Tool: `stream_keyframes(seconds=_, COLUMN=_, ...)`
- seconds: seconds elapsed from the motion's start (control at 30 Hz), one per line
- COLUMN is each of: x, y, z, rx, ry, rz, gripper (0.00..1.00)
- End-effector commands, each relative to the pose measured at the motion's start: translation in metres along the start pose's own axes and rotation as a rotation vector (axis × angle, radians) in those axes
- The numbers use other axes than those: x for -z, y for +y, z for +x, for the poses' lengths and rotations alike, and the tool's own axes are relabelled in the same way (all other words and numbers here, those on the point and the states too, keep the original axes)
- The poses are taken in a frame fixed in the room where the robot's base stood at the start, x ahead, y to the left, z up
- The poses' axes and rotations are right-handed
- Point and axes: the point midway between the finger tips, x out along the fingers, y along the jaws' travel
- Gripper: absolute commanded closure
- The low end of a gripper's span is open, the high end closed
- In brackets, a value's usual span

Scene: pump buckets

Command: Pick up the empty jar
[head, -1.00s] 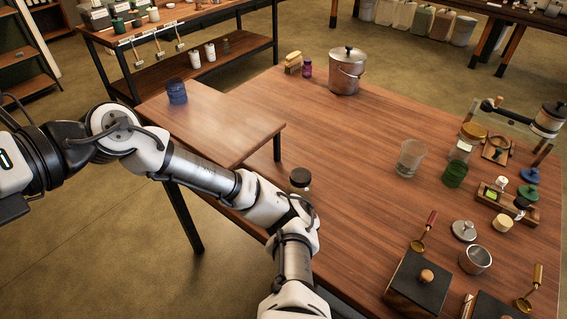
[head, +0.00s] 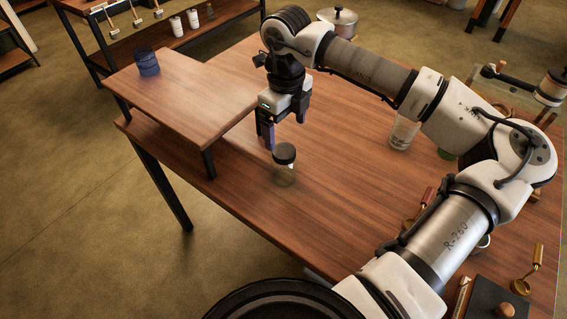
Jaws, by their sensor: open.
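A clear, empty-looking glass jar (head: 285,175) with a dark lid stands upright on the wooden table in the head view, near the raised shelf's corner. My gripper (head: 285,132) points down just above and behind the jar's lid, with its fingers apart and nothing between them. I cannot tell whether a fingertip touches the lid. A clear glass tumbler (head: 402,134) stands to the right, partly hidden by my arm. A blue jar (head: 148,62) sits on the raised shelf at the left.
The raised wooden shelf (head: 185,98) stands close on the left of the jar. A metal bucket (head: 338,22) is at the back, partly hidden by my arm. A brass-handled scoop (head: 526,277) and a black-topped box (head: 490,300) lie front right. The table in front of the jar is clear.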

Motion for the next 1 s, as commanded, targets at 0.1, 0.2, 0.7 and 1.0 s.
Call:
stream_keyframes(seconds=0.1, x=0.000, y=0.002, z=0.023, rx=-0.006, ry=-0.001, rz=-0.002, gripper=0.15)
stream_keyframes(seconds=0.2, x=-0.001, y=0.001, z=0.038, rx=-0.005, ry=-0.001, rz=-0.001, gripper=0.15)
stream_keyframes(seconds=0.7, x=-0.002, y=0.004, z=0.091, rx=-0.006, ry=-0.002, rz=-0.001, gripper=0.15)
stream_keyframes(seconds=1.0, x=-0.002, y=0.003, z=0.104, rx=-0.002, ry=-0.003, rz=-0.002, gripper=0.15)
